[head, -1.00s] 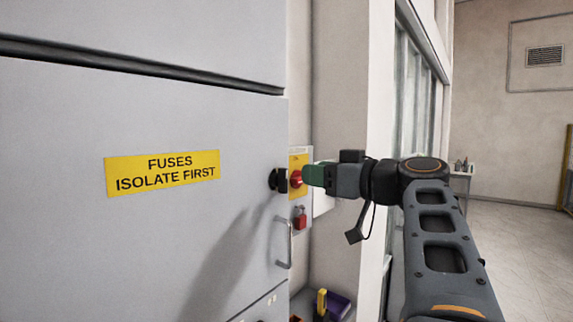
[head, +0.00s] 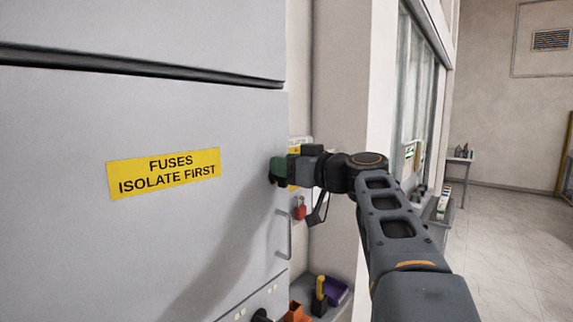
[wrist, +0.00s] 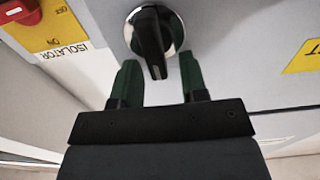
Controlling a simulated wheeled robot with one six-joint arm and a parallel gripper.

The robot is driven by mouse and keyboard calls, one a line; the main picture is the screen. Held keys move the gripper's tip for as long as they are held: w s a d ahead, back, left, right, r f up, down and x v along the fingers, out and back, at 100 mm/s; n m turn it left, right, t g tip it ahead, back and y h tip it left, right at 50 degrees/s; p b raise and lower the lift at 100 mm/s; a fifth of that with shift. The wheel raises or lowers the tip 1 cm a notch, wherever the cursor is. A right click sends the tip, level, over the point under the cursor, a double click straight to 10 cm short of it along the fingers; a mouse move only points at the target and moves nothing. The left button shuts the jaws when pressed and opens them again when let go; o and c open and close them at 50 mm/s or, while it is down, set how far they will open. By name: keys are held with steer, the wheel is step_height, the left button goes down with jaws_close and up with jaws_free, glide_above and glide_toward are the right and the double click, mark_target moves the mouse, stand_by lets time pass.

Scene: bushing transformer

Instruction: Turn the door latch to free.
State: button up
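The door latch (wrist: 152,38) is a black knob on a round silver plate on the grey cabinet door (head: 150,240). In the wrist view its bar points down between the fingers, slightly tilted. My gripper (wrist: 158,75) is open, with one green finger on each side of the knob's lower end and a visible gap to each. In the head view my gripper (head: 277,170) is at the door's right edge and covers most of the latch.
A red isolator switch (wrist: 18,10) on a yellow plate is beside the latch. A red padlock (head: 299,208) hangs below it, near the door's handle (head: 288,235). An orange bin (head: 297,312) and a purple bin (head: 335,291) are lower down. Open floor lies at right.

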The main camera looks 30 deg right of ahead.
steer(key=c, duration=0.7)
steer(key=shift+o, duration=0.2)
steer(key=m+b, duration=0.2)
steer(key=shift+w+d+f+m, duration=0.15)
steer(key=shift+d+f+m, duration=0.05)
steer(key=shift+d+m, duration=0.2)
steer(key=m, duration=0.5)
steer(key=d+f+m+b, duration=0.1)
steer(key=m, duration=0.4)
steer(key=f+m+b, duration=0.1)
steer(key=m, duration=0.4)
steer(key=shift+w+d+f, duration=0.2)
steer(key=shift+w+d, duration=0.15)
steer(key=shift+w, duration=0.05)
jaws_close()
